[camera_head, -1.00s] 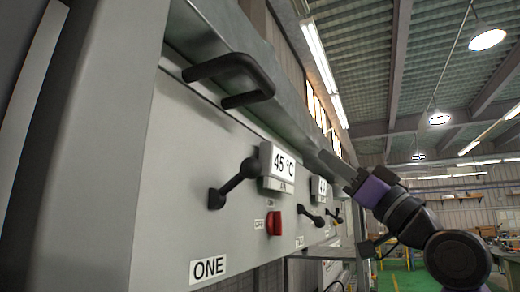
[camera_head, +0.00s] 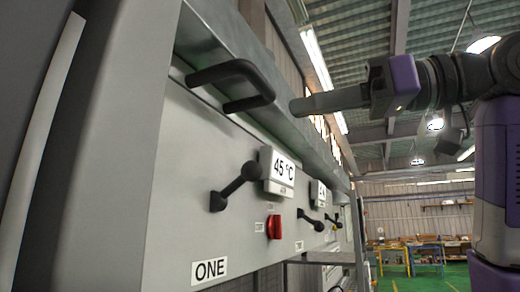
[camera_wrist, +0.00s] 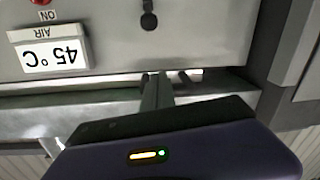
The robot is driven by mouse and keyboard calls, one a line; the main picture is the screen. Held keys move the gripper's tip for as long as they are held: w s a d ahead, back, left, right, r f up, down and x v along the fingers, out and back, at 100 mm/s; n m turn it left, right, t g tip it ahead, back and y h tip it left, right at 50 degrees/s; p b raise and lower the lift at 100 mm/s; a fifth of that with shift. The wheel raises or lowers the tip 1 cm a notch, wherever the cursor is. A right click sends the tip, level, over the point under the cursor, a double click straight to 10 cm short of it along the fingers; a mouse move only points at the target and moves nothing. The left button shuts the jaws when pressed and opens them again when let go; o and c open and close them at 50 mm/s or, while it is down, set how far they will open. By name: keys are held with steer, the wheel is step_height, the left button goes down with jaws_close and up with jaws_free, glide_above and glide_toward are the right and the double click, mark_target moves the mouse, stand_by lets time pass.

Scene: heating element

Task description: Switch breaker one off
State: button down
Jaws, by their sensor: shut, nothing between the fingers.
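Panel ONE, marked by its white label (camera_head: 209,269), is a light grey cabinet front. A black lever with a ball end (camera_head: 236,188) sticks out of it, tilted up to the right. A red rotary switch (camera_head: 274,227) sits lower right of the lever, under a 45 °C display (camera_head: 279,172). My gripper (camera_head: 301,106) is shut and empty, pointing left, above the display and right of the black bar handle (camera_head: 232,82). In the upside-down wrist view, the shut fingers (camera_wrist: 157,92) point toward the panel, the lever (camera_wrist: 149,16) appears beyond them, and the display (camera_wrist: 52,54) is at left.
The bar handle and a sloping grey ledge (camera_head: 222,45) overhang the panel's top edge. More panels with levers, including a second black lever (camera_head: 311,221), run on to the right. The hall to the right is open, with tables (camera_head: 425,256) far off.

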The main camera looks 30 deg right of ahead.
steer(key=shift+d+f, duration=0.1)
steer(key=shift+f, duration=0.45)
steer(key=shift+w, duration=0.1)
steer(key=p, duration=0.4)
glide_above(258, 166)
steer(key=a, duration=0.1)
steer(key=shift+w+a+f, duration=0.1)
steer(key=shift+w+f, duration=0.05)
steer(key=shift+w, duration=0.1)
steer(key=f, duration=0.1)
steer(key=d+f, duration=0.1)
steer(key=f, duration=0.1)
steer(key=shift+s+f+p, duration=0.15)
steer(key=shift+p, duration=0.15)
steer(key=shift+s+d+f, duration=0.1)
steer(key=shift+f, duration=0.2)
steer(key=shift+f, duration=0.1)
